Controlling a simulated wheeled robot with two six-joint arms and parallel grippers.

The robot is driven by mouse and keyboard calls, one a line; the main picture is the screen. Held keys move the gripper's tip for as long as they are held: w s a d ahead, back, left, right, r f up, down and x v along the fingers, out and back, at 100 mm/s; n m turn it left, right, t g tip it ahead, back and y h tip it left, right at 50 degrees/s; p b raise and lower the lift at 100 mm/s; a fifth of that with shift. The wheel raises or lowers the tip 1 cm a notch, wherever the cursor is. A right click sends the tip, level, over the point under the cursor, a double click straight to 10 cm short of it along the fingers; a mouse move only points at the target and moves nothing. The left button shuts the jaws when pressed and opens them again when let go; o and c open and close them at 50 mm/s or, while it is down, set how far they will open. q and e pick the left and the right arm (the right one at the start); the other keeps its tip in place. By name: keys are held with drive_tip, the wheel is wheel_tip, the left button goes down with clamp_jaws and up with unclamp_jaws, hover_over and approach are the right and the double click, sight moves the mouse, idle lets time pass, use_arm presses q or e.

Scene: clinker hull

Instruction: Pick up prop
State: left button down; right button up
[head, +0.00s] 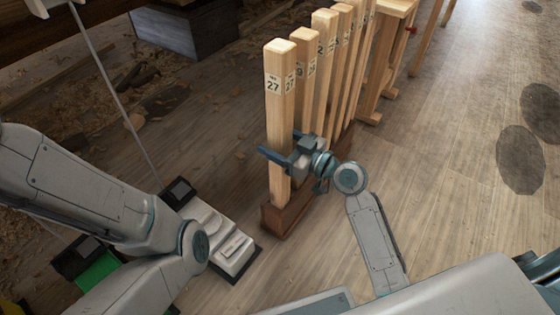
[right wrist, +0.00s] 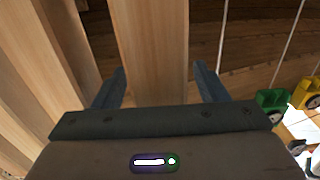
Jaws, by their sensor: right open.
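The nearest prop (head: 278,110) is a square light-wood post with number labels reading 27. It stands upright in a brown wooden rack (head: 290,222) at the front of a row of similar props. My right gripper (head: 287,152) is at the lower half of this prop, open, with its fingers on either side of it. In the right wrist view the prop (right wrist: 150,45) runs between the two fingers of the gripper (right wrist: 159,85), with a gap on each side. My left arm comes in from the left, but its gripper does not show.
Several more props (head: 325,50) stand close behind the nearest one. A wooden trestle (head: 395,60) is beyond them. A white and grey unit (head: 222,240) lies on the floor left of the rack. The floor on the right (head: 450,150) is clear.

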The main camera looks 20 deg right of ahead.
drive_tip(key=shift+w+a, duration=0.4)
drive_tip(key=shift+w, duration=0.15)
clamp_jaws()
drive_tip(key=shift+r, duration=0.1)
